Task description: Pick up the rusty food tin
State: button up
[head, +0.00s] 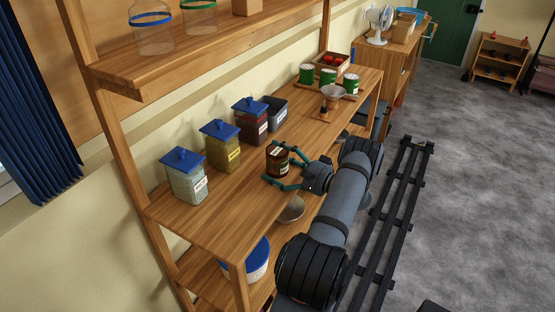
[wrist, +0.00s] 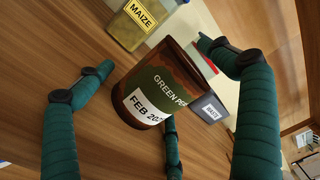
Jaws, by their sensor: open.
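The rusty food tin (head: 277,161) stands upright on the wooden shelf, brown with a dark green band. In the wrist view the tin (wrist: 168,75) fills the middle, with "GREEN PE…" and a white "FEB 202…" label showing. My gripper (head: 281,167) is open, its teal fingers spread on either side of the tin. In the wrist view one finger is left of the tin and one right, with a third below it. A gap shows between the left finger and the tin; I cannot tell whether the right or lower finger touches it.
Blue-lidded jars of pale (head: 187,182), yellow (head: 221,150) and dark red (head: 250,123) contents line the wall side. A grey bin (head: 276,113), green tins (head: 327,77) and a metal funnel (head: 333,91) stand farther along. Shelf near the front left is clear.

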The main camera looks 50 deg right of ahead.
jog(key=shift+c, duration=0.5)
jog(key=shift+a+f, duration=0.1)
jog(key=c, duration=1.6)
jog(key=shift+c, duration=0.4)
